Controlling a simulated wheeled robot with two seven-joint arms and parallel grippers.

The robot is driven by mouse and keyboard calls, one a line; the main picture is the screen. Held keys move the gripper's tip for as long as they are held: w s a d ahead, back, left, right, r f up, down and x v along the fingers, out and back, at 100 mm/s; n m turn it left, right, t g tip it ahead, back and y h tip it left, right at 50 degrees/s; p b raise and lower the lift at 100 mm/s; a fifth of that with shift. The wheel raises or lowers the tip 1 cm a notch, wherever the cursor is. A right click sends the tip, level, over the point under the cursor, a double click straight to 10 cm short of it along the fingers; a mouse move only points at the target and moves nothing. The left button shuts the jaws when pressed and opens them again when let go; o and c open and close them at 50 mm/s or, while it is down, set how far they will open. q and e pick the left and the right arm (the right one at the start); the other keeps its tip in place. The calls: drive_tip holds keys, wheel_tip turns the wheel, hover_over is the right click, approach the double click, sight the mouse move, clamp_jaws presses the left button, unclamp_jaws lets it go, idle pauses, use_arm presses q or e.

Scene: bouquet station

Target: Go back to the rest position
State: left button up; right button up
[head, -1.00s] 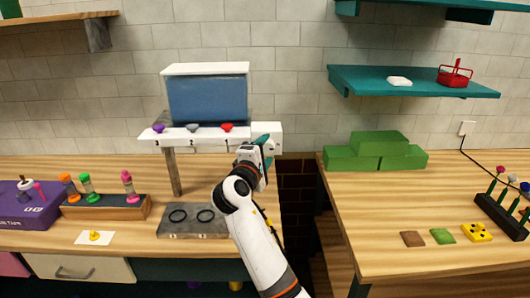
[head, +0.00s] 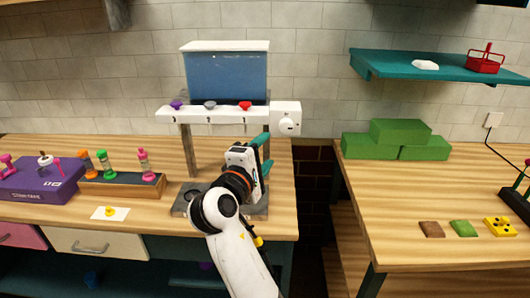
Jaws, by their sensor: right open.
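My right gripper (head: 262,152) is in the middle of the head view, with its teal fingers apart and nothing seen between them. It is in front of and below the white dispenser rail (head: 215,114), apart from it as far as I can see. The rail carries a purple, a grey and a red knob under a blue tank (head: 225,75). My right forearm hides much of the grey tray (head: 180,208) on the wooden counter. My left gripper is not in view.
A wooden rack (head: 122,187) with several coloured vials and a purple box (head: 40,182) stand on the left counter. Green blocks (head: 398,140) and small tiles (head: 464,228) lie on the right counter (head: 400,185). A gap separates the counters. A teal shelf (head: 440,67) hangs above right.

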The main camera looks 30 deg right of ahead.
drive_tip(key=s+f+m+g+y, duration=0.15)
drive_tip(key=s+f+y, duration=0.3)
drive_tip(key=f, duration=0.75)
drive_tip(key=s+f+m+g+y, duration=0.15)
drive_tip(key=s+f+y, duration=0.35)
drive_tip(key=f, duration=0.6)
drive_tip(key=s+a+f+m+g+y, duration=0.1)
drive_tip(key=s+a+f+y, duration=0.15)
drive_tip(key=s, duration=0.45)
drive_tip(key=s+a+f+m+g+y, duration=0.1)
drive_tip(key=s+a+f+m+g, duration=0.1)
drive_tip(key=s+f, duration=0.3)
drive_tip(key=s+a+f+m+g+y, duration=0.1)
drive_tip(key=s+a+f+y, duration=0.1)
drive_tip(key=s, duration=0.6)
wheel_tip(320, 180, down, 27)
drive_tip(key=g, duration=0.1)
drive_tip(key=s+d+f+g, duration=0.1)
drive_tip(key=s+d+f, duration=0.1)
drive_tip(key=s+f, duration=1.2)
drive_tip(key=s, duration=0.2)
drive_tip(key=shift+s+d+f+h, duration=0.3)
drive_tip(key=shift+d+f, duration=0.1)
